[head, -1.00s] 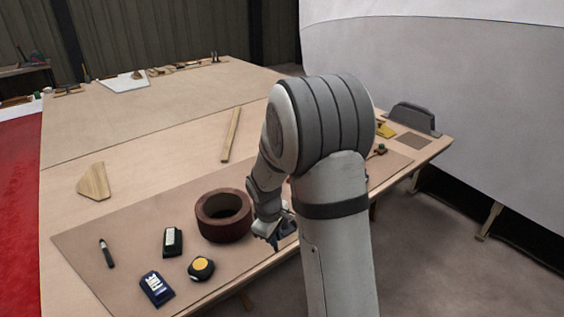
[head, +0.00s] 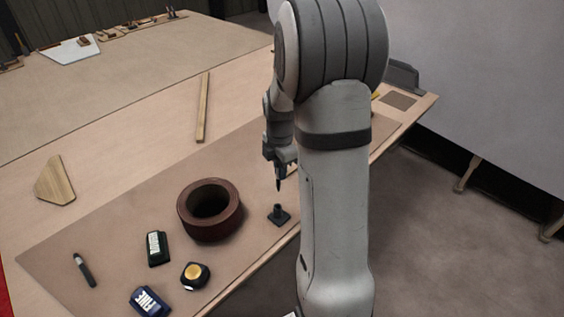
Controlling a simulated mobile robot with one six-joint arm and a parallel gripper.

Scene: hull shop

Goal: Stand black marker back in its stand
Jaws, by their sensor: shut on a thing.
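My gripper (head: 280,166) is at the near right of the workbench, pointing down beside my arm column. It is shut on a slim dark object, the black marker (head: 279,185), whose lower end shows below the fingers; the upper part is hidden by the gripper. The marker looks upright. The black stand (head: 278,216), a square base with a short socket, is on the brown mat below the marker. A small gap shows between the marker's lower end and the stand's top. Whether the two are exactly lined up in depth I cannot tell.
A dark red ring (head: 210,210) is left of the stand. Further left on the mat (head: 120,245) are a dark green block (head: 157,248), a yellow-topped tape measure (head: 195,275), a blue box (head: 149,301) and a dark pen-like tool (head: 84,270). Wooden pieces (head: 202,107) are behind.

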